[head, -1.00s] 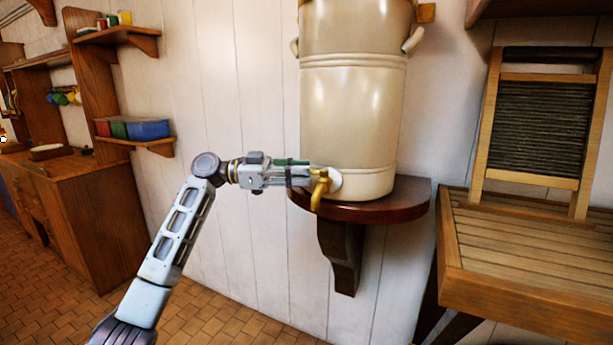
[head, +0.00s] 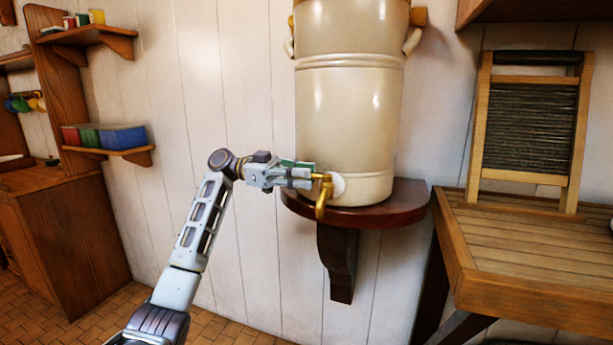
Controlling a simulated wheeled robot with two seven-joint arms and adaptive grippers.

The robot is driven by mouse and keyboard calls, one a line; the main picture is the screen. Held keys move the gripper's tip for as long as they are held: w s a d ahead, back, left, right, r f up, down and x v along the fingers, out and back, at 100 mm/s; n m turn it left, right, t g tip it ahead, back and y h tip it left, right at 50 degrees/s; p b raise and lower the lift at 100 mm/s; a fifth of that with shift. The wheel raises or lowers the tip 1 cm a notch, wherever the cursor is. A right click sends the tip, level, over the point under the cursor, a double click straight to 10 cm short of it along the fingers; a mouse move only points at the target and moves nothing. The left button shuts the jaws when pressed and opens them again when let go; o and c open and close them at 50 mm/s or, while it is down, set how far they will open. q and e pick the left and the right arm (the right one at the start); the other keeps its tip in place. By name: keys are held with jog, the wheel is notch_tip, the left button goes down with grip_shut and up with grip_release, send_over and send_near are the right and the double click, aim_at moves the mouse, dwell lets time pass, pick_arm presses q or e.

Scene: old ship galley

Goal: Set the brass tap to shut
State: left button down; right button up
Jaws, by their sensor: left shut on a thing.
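The brass tap (head: 321,200) sticks out from a pale round plate low on the front of a large cream stoneware crock (head: 350,120). Its spout points down. My left gripper (head: 312,178) reaches in from the left and is shut on the top part of the tap, at its handle. The fingers hide part of the handle, so I cannot tell its exact angle. No water shows below the spout. My right gripper is not in view.
The crock stands on a dark half-round wall shelf (head: 405,205) with a bracket (head: 338,265) under it. A slatted wooden bench (head: 530,250) with a washboard (head: 530,125) is at the right. Small shelves (head: 120,152) and a wooden cabinet (head: 70,235) are at the left.

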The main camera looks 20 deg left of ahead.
pick_arm(q)
jog(key=shift+f, duration=0.2)
jog(key=c, duration=1.5)
grip_release()
jog(key=shift+r, duration=0.1)
jog(key=shift+a, duration=6.05)
